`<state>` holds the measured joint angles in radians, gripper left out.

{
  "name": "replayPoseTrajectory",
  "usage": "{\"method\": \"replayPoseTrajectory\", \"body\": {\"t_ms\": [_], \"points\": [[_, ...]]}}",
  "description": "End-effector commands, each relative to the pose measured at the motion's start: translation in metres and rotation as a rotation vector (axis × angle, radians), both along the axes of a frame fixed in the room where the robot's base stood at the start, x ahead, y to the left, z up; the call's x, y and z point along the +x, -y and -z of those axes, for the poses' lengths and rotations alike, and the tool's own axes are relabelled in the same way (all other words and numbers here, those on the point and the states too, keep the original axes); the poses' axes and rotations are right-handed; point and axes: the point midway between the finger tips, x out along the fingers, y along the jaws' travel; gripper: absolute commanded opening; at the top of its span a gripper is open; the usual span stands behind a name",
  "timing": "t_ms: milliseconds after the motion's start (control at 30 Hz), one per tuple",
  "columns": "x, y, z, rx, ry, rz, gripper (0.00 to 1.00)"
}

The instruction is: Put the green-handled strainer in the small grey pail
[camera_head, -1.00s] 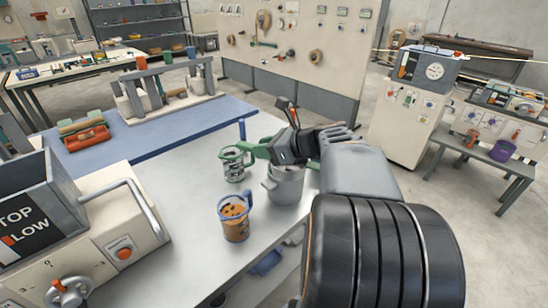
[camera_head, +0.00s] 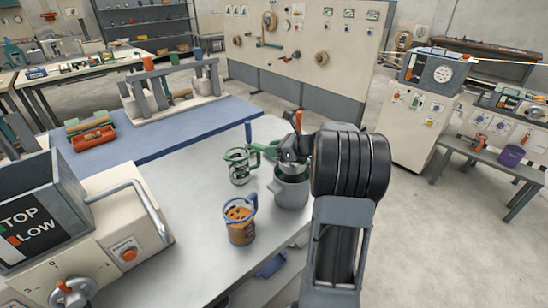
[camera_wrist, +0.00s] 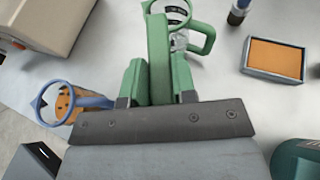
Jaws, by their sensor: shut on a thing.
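The strainer's green handle (camera_wrist: 158,55) is between my gripper's jaws in the wrist view. Its mesh end cannot be made out. My gripper (camera_head: 291,160) is shut on this handle, low over the small grey pail (camera_head: 291,192) in the head view. The pail stands upright on the grey table, and my gripper and wrist partly cover its mouth. I cannot tell whether any of the strainer is inside it. The pail is not visible in the wrist view.
A glass jar with a green handle (camera_head: 240,167) stands just left of the pail. A blue-rimmed mug (camera_head: 240,226) with brown contents stands in front. An orange-topped box (camera_wrist: 278,57) lies at the wrist view's right. A cream machine (camera_head: 120,230) fills the left.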

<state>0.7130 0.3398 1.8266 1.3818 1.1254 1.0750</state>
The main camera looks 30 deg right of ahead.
Motion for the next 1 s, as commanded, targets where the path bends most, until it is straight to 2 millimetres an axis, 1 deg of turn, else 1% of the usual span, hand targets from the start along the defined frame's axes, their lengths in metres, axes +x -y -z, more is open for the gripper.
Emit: {"method": "replayPoseTrajectory", "body": {"t_ms": [133, 300, 367, 667, 1000], "points": [[0.005, 0.003, 0.008, 0.001, -0.001, -0.001, 0.01], [0.004, 0.003, 0.03, 0.003, -0.002, -0.001, 0.01], [0.004, 0.003, 0.036, 0.002, -0.001, -0.001, 0.01], [0.004, 0.003, 0.037, 0.001, 0.001, 0.0, 0.01], [0.004, 0.003, 0.048, 0.001, 0.0, 0.0, 0.01]]}}
